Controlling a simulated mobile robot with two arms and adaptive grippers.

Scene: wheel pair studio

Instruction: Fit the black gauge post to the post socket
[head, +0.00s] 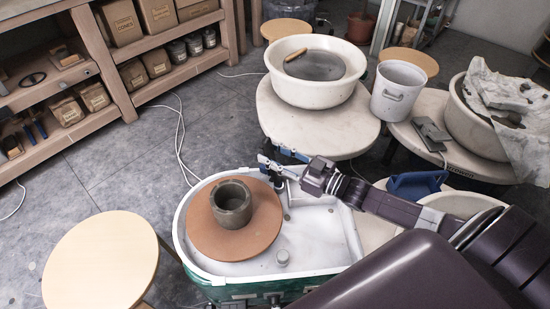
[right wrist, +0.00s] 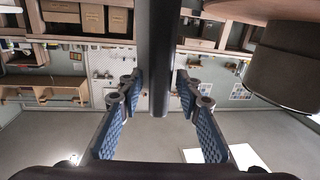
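My right gripper (head: 274,167) is over the far side of the white wheel pan (head: 322,238). In the right wrist view its two blue-padded fingers (right wrist: 159,88) close in on both sides of the black gauge post (right wrist: 158,50). In the head view the post (head: 278,184) shows as a small dark upright piece under the fingers. Its lower end and the post socket cannot be made out clearly. My left gripper is not in view.
A grey clay cylinder (head: 231,206) stands on a brown wheel head (head: 204,235), left of the gripper. A small grey knob (head: 283,258) is in the pan. A second wheel with a large white basin (head: 342,91) stands behind. A round stool (head: 92,262) is at left.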

